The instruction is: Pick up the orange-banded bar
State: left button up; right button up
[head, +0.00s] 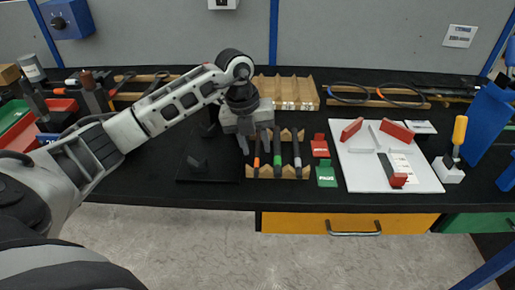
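The orange-banded bar (257,160) is a dark bar with an orange band, lying front to back in a notched wooden rack (303,172) on the black bench. A green-banded bar (278,158) and a bar with a pale band (297,150) lie to its right in the same rack. My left gripper (255,143) points down over the rear of the orange-banded bar. Its fingers look spread, one on each side of the bar. The gripper body hides the bar's far end, and I cannot tell whether the fingers touch it. My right gripper is not in view.
A black plate (208,168) lies left of the rack. An empty-looking grooved wooden rack (290,88) is behind. Tools crowd the left bench.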

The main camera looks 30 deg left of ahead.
pick_arm(q)
jog(key=shift+f, duration=0.1)
grip_shut()
